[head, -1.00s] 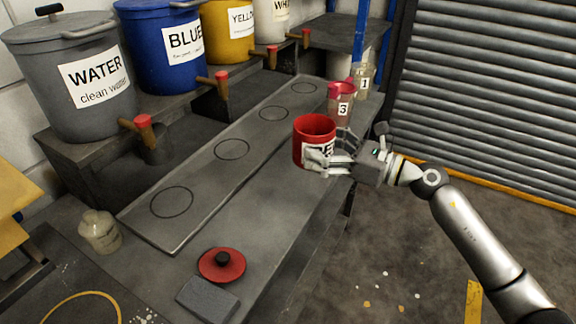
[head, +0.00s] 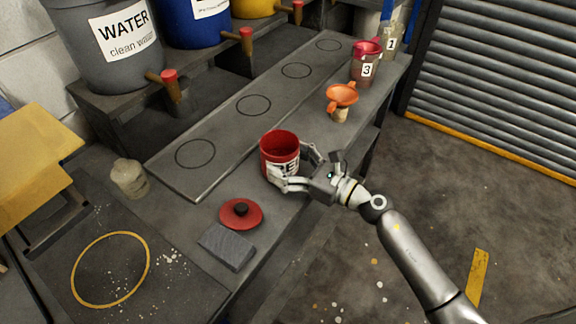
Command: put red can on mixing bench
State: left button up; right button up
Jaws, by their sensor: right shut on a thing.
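The red can (head: 280,146) is open at the top and carries a partly covered white label. My right gripper (head: 292,178) is shut around its lower part and holds it upright. The can is over the front part of the grey bench (head: 215,203), right of the long board; I cannot tell whether its base touches the bench. A red lid (head: 241,213) with a black knob lies on the bench nearer me. My left gripper is not in view.
A grey block (head: 227,246) lies beside the lid. An orange funnel-like piece (head: 341,96), a cup marked 3 (head: 367,68) and a jar marked 1 (head: 391,42) stand farther back. A small jar (head: 129,178) is at left, near a dark surface with a yellow ring (head: 148,262).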

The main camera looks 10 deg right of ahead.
jog(key=shift+f, duration=0.65)
jog(key=shift+f+b, duration=0.2)
jog(key=shift+b, duration=0.1)
jog(key=o, duration=1.5)
jog(key=shift+r+p, duration=0.2)
jog(key=shift+p, duration=0.1)
jog(key=shift+b+v, duration=2.2)
jog(key=shift+v, duration=3.85)
